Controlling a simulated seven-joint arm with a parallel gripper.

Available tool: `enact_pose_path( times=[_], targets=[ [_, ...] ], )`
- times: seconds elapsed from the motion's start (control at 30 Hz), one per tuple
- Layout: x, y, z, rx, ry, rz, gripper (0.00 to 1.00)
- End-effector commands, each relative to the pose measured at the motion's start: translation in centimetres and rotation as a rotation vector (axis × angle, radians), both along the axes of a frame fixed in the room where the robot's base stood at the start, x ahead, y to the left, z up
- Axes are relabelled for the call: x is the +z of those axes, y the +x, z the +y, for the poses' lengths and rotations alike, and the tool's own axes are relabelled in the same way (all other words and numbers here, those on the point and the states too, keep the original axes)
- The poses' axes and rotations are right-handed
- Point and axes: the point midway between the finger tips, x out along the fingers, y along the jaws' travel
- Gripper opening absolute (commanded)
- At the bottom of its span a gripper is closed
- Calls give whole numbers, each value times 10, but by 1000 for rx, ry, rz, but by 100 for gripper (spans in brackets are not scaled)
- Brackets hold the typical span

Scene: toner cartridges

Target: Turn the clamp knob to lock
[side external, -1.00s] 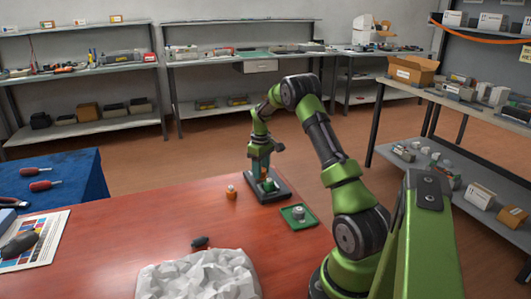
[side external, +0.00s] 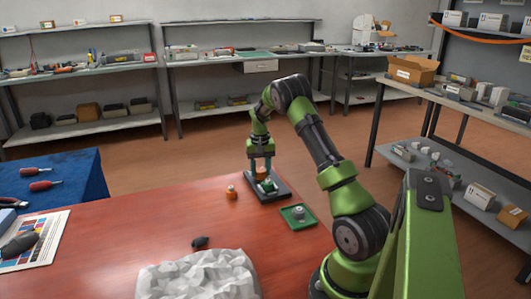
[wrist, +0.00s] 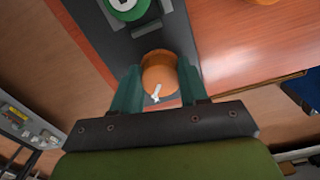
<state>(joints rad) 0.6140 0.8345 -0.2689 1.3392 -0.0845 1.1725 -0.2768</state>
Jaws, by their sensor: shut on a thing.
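The orange round clamp knob (wrist: 158,72) sits between my gripper's two teal fingers in the wrist view. A white pointer mark shows on the knob, aimed toward the gripper palm. My gripper (side external: 261,169) points down over the dark clamp base (side external: 284,190) and is shut on the knob; it also shows in the wrist view (wrist: 160,88). A green part with a white ring (wrist: 124,7) sits on the base beside the knob, cut by the top edge of the wrist view. In the side view the fingers mostly hide the knob.
A loose orange part (side external: 231,193) stands on the red table left of the base. A green tray (side external: 298,214) with a grey part lies at right. A dark bulb-shaped object (side external: 200,242) and a crumpled white heap (side external: 198,275) are nearer. The table's left middle is clear.

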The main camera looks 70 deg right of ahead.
Motion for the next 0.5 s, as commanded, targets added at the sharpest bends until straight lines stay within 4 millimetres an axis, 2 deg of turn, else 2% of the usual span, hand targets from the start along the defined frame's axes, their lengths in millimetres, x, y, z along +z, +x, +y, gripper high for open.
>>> enact_pose_path(
  times=[0.5],
  targets=[
    [1, 0, 0, -54, 1, -1, 13]
  ],
)
